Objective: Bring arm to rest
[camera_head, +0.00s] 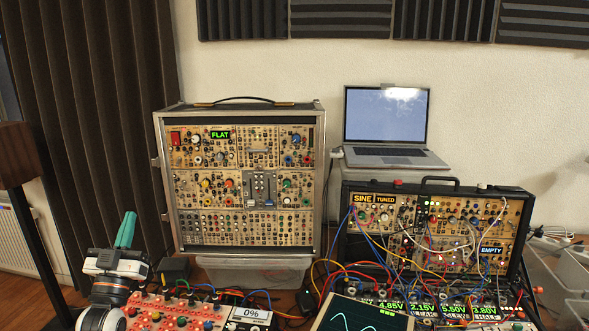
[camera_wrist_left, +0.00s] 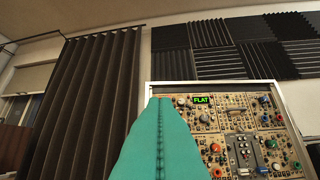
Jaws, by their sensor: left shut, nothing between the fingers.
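My left gripper (camera_head: 125,230) has teal fingers and points upward at the lower left of the head view. Its fingers are pressed together with nothing between them. In the left wrist view the shut teal fingers (camera_wrist_left: 160,135) fill the lower middle, in front of the left edge of the large synth case. The gripper stands above the red panel (camera_head: 165,312) and left of the large synth case (camera_head: 240,180), apart from both in the head view. My right gripper is not in either view.
A second synth case (camera_head: 440,235) with many patch cables stands at right. A laptop (camera_head: 387,130) sits behind it. Displays and a screen (camera_head: 365,318) line the front edge. A dark curtain (camera_head: 95,110) hangs at left. A dark stand (camera_head: 40,240) is at far left.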

